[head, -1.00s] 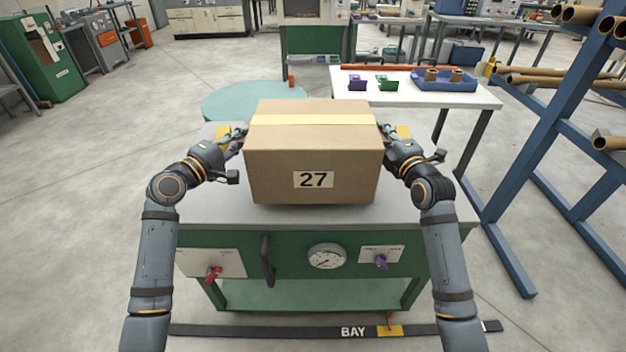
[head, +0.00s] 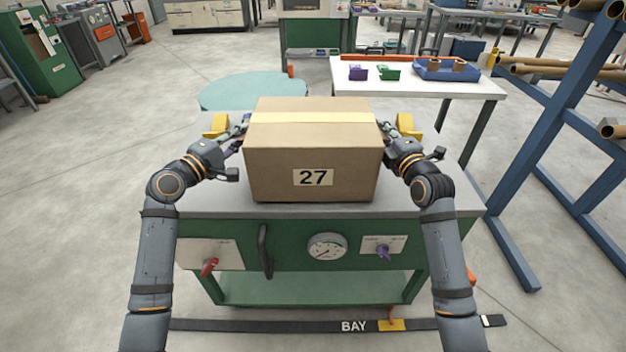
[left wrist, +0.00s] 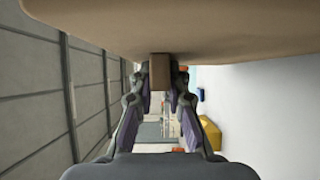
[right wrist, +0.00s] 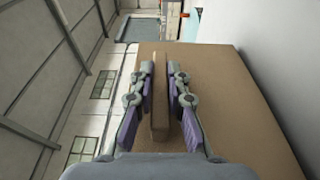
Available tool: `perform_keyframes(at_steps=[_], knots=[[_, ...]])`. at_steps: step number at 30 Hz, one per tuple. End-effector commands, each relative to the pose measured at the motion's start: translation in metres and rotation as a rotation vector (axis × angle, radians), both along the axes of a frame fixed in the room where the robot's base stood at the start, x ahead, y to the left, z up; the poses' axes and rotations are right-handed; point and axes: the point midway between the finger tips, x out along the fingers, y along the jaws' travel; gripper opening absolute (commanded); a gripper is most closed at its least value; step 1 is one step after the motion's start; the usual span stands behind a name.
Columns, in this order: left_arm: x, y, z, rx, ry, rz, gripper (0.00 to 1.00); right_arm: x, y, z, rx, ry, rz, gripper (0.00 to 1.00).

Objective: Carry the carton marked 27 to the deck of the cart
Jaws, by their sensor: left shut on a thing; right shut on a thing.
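The brown carton (head: 315,155) marked 27 is upright in the middle of the head view, label facing me. My left gripper (head: 241,130) is at its left side and my right gripper (head: 386,130) at its right side. In the wrist views each gripper is shut on a brown tab: the left one (left wrist: 160,72), the right one (right wrist: 160,112). The carton is over the grey top (head: 420,200) of a green unit with a lower shelf. I cannot tell whether its bottom touches that top. No wheels show, so I cannot tell whether this is the cart.
Yellow blocks (head: 216,125) sit on the grey top beside the carton. The front panel has a gauge (head: 327,247), knobs and a handle. A white table (head: 400,83) with small bins stands behind, a blue rack (head: 560,130) at right. Clear floor lies left.

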Motion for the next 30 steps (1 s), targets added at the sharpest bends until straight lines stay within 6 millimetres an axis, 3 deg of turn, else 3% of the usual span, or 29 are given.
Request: perform_keyframes(at_steps=[3,4,9,20,30], knots=[[0.000,0.000,-0.012,-0.002,-0.005,0.002,0.00,0.000,0.000,-0.012,-0.001,-0.005,-0.001,0.00],[0.000,0.000,-0.010,0.000,-0.001,0.001,0.17,0.000,0.000,-0.011,-0.001,-0.001,-0.001,0.17],[0.000,0.000,-0.008,0.000,0.000,0.001,0.37,0.000,0.000,-0.009,-0.001,0.000,0.000,0.37],[-0.005,0.005,-0.009,0.003,-0.001,0.002,0.37,0.000,0.000,-0.009,0.000,0.000,0.000,0.37],[-0.068,0.048,-0.011,0.011,0.002,0.002,0.37,0.000,0.000,-0.009,0.000,0.000,0.000,0.37]])
